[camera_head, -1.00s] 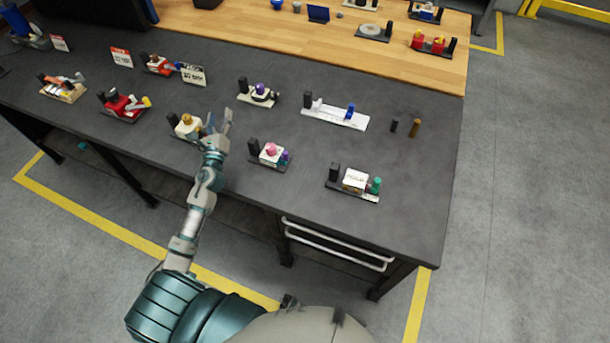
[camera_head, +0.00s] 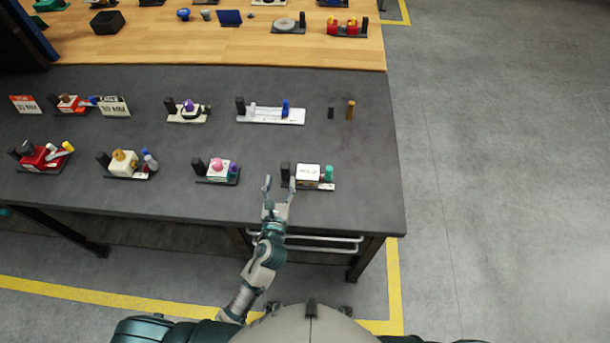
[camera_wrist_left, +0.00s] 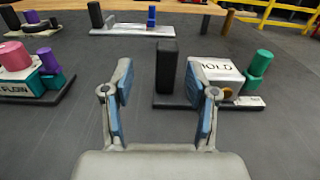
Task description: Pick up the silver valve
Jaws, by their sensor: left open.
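I cannot single out a silver valve with certainty. A small grey-blue part (camera_head: 150,160) stands at the right of the yellow-topped station (camera_head: 124,163) in the head view. In the left wrist view, a black post (camera_wrist_left: 166,67) shows beyond my open fingers (camera_wrist_left: 158,85), and the right finger overlaps the HOLD box's left side.
The pink-and-purple station (camera_head: 218,171) is left of my gripper. A black peg (camera_head: 331,113) and a brown peg (camera_head: 350,110) stand at the back right. The dark table (camera_head: 365,195) is clear right of the HOLD station, up to its right edge. A wooden table (camera_head: 150,45) lies beyond.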

